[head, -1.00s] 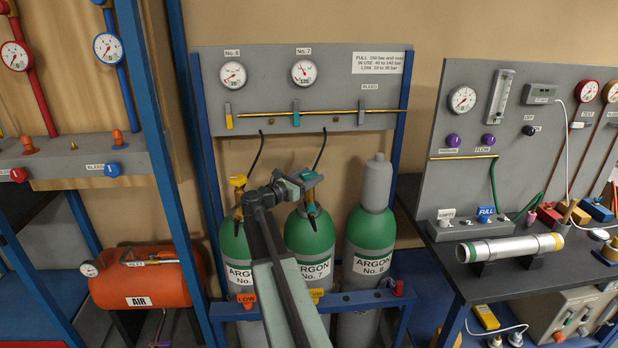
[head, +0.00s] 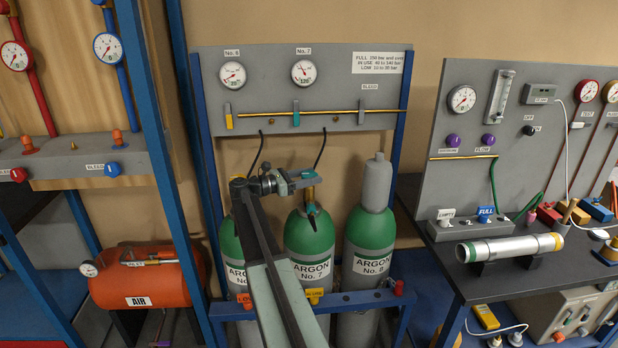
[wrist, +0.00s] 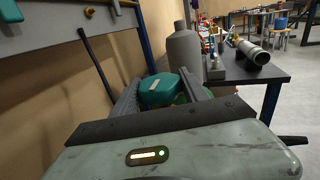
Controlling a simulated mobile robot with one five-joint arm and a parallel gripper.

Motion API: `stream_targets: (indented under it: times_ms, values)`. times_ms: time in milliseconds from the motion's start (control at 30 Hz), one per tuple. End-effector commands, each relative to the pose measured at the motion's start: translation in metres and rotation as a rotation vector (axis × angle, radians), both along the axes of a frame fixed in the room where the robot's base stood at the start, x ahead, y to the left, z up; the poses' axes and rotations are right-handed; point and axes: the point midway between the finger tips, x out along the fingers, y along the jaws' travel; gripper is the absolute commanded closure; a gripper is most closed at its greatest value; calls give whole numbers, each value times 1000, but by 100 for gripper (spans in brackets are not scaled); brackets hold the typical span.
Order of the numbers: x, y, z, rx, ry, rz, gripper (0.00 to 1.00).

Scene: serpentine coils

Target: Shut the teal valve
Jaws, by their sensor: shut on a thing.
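The teal valve knob (wrist: 163,92) shows between my gripper's two dark fingers in the wrist view, one finger on each side. My gripper (head: 304,181) is shut on it at the top of the middle green-and-grey cylinder (head: 310,238), marked ARGON No. 7. In the head view only a little teal shows at the fingers, and most of the knob is hidden. A brass neck and a green-teal fitting sit just below the gripper.
Cylinder No. 8 (head: 370,235) stands close to the right, and another cylinder (head: 232,245) stands left, partly behind my arm. The gauge panel (head: 340,85) with a teal lever (head: 296,114) is above. A blue rack rail (head: 350,303) crosses in front.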

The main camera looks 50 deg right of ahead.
Motion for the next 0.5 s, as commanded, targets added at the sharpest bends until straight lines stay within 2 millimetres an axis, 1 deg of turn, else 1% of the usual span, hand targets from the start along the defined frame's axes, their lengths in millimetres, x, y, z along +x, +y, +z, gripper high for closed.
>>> stream_targets:
  times_ms: [200,233,267,300,500]
  values:
    - [1,-1,2,-4,3,3,88]
    - [1,-1,2,-4,3,3,40]
    - [1,-1,1,-3,2,3,31]
    - [1,-1,1,-3,2,3,26]
    - [0,0,1,-1,2,2,26]
